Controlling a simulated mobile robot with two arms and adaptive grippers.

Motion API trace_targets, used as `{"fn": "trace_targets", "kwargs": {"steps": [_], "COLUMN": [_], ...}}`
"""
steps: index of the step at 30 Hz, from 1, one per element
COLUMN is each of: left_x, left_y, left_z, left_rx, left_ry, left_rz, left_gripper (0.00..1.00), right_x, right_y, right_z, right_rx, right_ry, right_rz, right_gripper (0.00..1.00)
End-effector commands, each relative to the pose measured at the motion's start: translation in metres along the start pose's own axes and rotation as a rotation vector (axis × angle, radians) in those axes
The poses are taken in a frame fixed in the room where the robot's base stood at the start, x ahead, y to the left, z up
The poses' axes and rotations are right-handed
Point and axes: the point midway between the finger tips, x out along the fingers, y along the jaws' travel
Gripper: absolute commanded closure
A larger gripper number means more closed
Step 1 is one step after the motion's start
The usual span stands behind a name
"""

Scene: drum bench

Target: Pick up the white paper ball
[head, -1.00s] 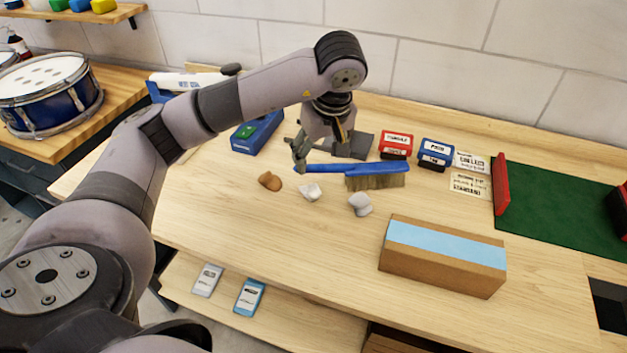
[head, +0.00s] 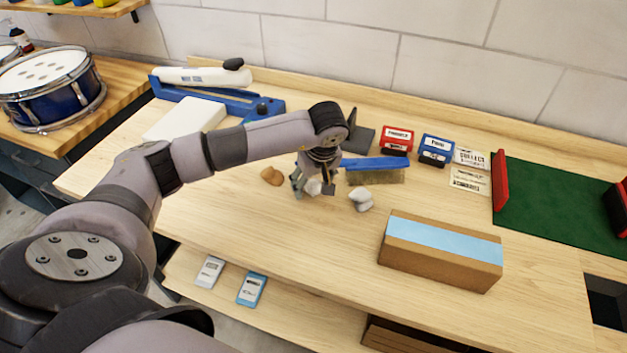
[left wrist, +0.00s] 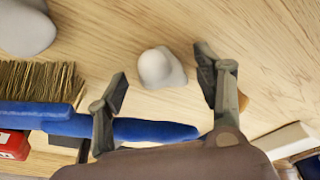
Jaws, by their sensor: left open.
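A small white crumpled ball (head: 313,187) lies on the wooden bench. In the left wrist view the white ball (left wrist: 160,67) sits between my two spread fingers, with gaps on both sides. My left gripper (head: 312,190) is open and low over it, pointing down; the same gripper (left wrist: 162,80) frames it in the wrist view. A second whitish-grey lump (head: 361,199) lies to the right, apart from the gripper. A brown lump (head: 271,176) lies to the left. My right gripper is not in view.
A blue-handled brush (head: 376,172) lies just behind the lumps, close to my left gripper. A cardboard box with a blue strip (head: 443,249) stands front right. Red (head: 397,139) and blue (head: 436,150) label holders stand behind.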

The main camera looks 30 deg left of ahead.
Motion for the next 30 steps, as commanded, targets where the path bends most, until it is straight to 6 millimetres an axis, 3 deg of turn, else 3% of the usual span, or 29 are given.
{"fn": "trace_targets", "kwargs": {"steps": [5, 26, 30], "left_x": [0.0001, -0.0002, 0.0000], "left_y": [0.0000, 0.0000, -0.0002], "left_z": [0.0002, 0.0003, 0.0001], "left_rx": [0.000, 0.000, 0.000], "left_ry": [0.000, -0.001, -0.001], "left_rz": [0.000, 0.000, -0.001], "left_gripper": [0.38, 0.84, 0.84], "right_x": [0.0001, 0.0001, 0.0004], "right_y": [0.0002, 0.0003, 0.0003], "right_z": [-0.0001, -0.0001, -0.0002], "right_rx": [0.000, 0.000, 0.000], "right_ry": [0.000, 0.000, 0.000], "right_rz": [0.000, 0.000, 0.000], "right_gripper": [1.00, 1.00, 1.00]}}
